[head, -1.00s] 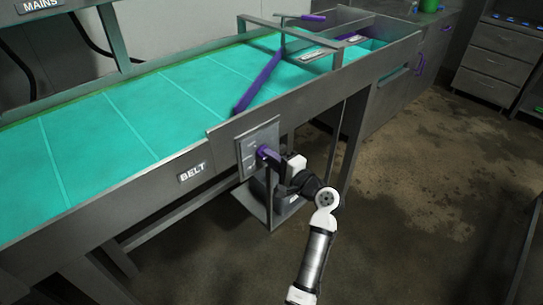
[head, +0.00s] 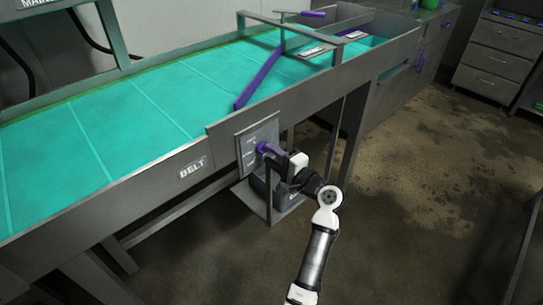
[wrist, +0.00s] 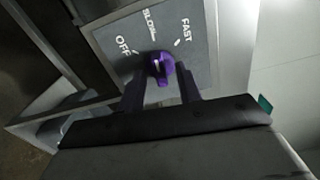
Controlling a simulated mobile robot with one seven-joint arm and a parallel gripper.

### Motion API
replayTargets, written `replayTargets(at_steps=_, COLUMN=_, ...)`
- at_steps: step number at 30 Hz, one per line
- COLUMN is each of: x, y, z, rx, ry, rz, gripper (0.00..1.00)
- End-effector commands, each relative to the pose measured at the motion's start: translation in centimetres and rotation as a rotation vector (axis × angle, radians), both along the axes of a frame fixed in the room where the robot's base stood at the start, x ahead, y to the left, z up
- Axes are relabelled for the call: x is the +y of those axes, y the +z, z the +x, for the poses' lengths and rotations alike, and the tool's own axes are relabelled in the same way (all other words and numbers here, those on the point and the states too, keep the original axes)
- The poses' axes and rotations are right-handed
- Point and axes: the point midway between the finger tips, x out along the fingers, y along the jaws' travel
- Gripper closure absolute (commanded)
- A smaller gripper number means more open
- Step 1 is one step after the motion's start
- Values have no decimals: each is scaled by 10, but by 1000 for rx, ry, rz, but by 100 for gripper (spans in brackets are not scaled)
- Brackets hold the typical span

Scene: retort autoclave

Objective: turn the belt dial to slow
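The belt dial is a purple knob on a grey plate, in the middle of the wrist view (wrist: 161,68). OFF is printed to its left, SLOW above and FAST to the upper right. The knob has a small white mark; I cannot tell for sure which label it points to. My gripper (wrist: 161,92) is open, with one dark purple finger on each side of the knob and small gaps visible. In the head view the dial (head: 266,148) sits on the panel (head: 245,151), and my gripper (head: 283,160) is right beside it.
The teal belt (head: 135,110) runs along the metal frame above the dial, with a purple bar (head: 260,80) across it. A BELT sign (head: 193,168) is left of the panel. A grey box stands below, behind my gripper. The floor to the right is clear.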

Motion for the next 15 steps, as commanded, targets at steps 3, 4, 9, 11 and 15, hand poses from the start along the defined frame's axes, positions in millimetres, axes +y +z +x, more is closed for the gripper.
replayTargets(at_steps=3, x=-13, y=-4, z=-16, rx=0, ry=-5, rz=-1, gripper=65)
replayTargets(at_steps=4, x=-18, y=-4, z=-21, rx=0, ry=-6, rz=0, gripper=65)
replayTargets(at_steps=9, x=-42, y=-4, z=-53, rx=0, ry=-6, rz=0, gripper=65)
replayTargets(at_steps=11, x=-51, y=-4, z=-64, rx=-1, ry=-7, rz=-2, gripper=65)
replayTargets(at_steps=15, x=-66, y=-3, z=-85, rx=1, ry=-5, rz=-1, gripper=65)
